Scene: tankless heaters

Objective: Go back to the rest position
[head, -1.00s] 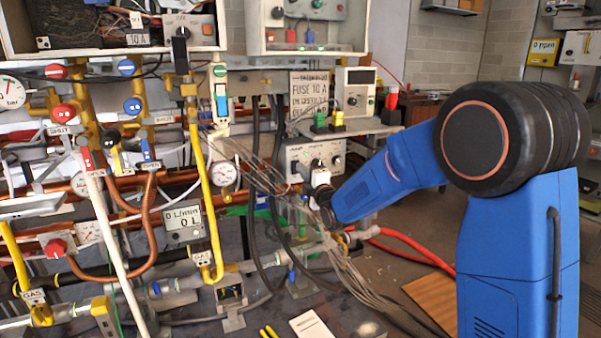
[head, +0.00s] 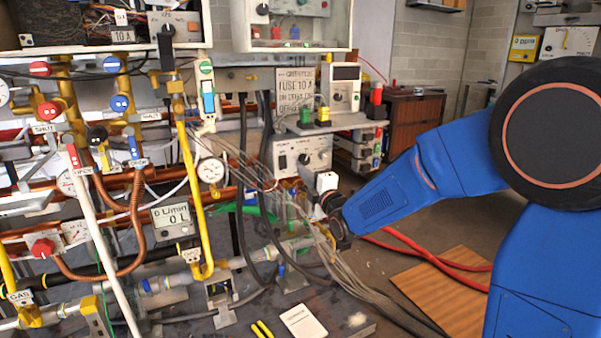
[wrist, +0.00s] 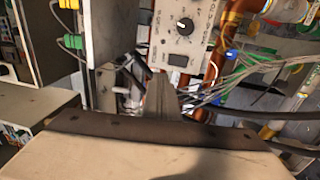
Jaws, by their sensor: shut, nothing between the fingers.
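My gripper shows in the wrist view (wrist: 161,97) as a narrow dark pair of fingers held together, with nothing between them. In the head view my blue arm reaches in from the right, and its wrist end sits in front of the pipes and thin grey wires (head: 345,275). The fingers are hard to make out there against the wires. In the wrist view the fingers point towards the lower edge of a grey control box (wrist: 190,35) with a black knob. I cannot tell whether they touch any wires.
A shelf (head: 345,122) with a small meter box (head: 345,88) stands above my wrist. Pipes and valves, with a flow meter (head: 172,216), fill the left. Red hoses (head: 425,257) and a wooden board (head: 445,300) lie on the floor. Open floor shows at the right.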

